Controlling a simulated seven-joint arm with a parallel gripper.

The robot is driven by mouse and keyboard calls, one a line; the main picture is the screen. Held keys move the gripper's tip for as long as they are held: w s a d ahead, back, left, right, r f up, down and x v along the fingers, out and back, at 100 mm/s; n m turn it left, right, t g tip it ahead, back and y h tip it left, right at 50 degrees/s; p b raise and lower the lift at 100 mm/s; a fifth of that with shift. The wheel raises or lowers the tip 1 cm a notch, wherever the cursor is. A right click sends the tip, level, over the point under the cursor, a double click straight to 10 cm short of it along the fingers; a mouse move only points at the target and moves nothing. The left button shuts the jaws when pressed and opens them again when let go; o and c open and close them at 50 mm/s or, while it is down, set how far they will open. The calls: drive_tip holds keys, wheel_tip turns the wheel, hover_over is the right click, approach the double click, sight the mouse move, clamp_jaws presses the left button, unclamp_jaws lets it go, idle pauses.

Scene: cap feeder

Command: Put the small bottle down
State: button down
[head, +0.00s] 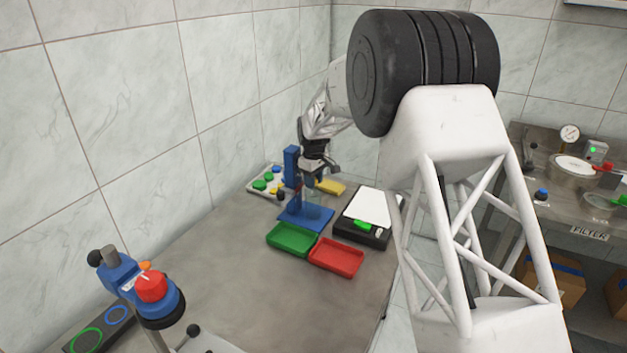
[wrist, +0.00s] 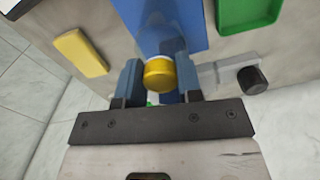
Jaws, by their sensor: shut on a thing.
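The small bottle shows in the wrist view as a yellow cap (wrist: 158,73) with a pale rim between the blue fingers. The rest of its body is mostly hidden. My gripper (wrist: 157,80) is shut on it. In the head view my gripper (head: 318,168) is beside the upright of a blue stand (head: 291,165), above the stand's flat blue base (head: 305,216). The bottle is too small to make out clearly there. I cannot tell whether it touches the base.
A green tray (head: 291,240) and a red tray (head: 336,257) lie in front of the stand. A black scale (head: 350,232) with a green item is to the right. A cap tray (head: 264,184) and a yellow block (head: 330,186) are behind. The table's middle is clear.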

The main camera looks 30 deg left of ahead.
drive_tip(key=c, duration=0.8)
unclamp_jaws()
wheel_tip(320, 180, up, 12)
drive_tip(key=shift+r, duration=0.1)
drive_tip(key=shift+d, duration=0.1)
idle(0.7)
